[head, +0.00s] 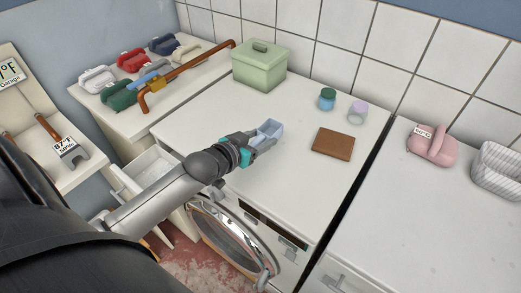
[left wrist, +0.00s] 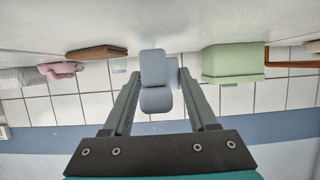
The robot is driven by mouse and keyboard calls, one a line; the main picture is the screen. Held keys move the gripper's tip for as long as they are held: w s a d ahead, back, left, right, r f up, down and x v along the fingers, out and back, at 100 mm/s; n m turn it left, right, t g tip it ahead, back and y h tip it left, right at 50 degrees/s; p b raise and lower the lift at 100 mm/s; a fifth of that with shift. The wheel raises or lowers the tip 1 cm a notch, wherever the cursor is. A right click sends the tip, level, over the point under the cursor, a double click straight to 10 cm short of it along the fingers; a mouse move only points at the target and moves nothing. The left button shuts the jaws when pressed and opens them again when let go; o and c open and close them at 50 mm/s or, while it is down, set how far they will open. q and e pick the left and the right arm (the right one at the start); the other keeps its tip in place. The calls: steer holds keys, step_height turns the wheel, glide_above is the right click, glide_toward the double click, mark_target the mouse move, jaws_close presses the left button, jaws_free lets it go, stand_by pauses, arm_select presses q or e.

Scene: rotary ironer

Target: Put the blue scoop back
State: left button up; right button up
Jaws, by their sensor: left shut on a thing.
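The blue scoop (head: 270,128) is pale blue and held at the end of my left gripper (head: 258,142), over the middle of the white ironer top (head: 205,120). In the left wrist view the scoop (left wrist: 153,68) sits between the two fingertips of my left gripper (left wrist: 160,88), which is shut on it. Whether the scoop touches the top is hard to tell. My right gripper is not in view.
A green lidded box (head: 259,68) stands at the back. Jars (head: 327,98) and a brown wallet-like block (head: 333,143) lie right of the scoop. Several irons (head: 131,60) and a brown rail (head: 190,68) are at left. An open white drawer (head: 150,172) juts out in front.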

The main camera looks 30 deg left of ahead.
mark_target(260, 157)
arm_select(q)
steer(key=shift+f+b, duration=0.35)
steer(key=shift+f, duration=1.65)
steer(key=shift+f, duration=0.15)
steer(key=o, duration=1.3)
steer(key=shift+o, duration=0.2)
steer(key=shift+r, duration=0.2)
steer(key=p+v, duration=0.1)
steer(key=v, duration=1.1)
steer(key=shift+p, duration=0.3)
steer(key=shift+f, duration=0.1)
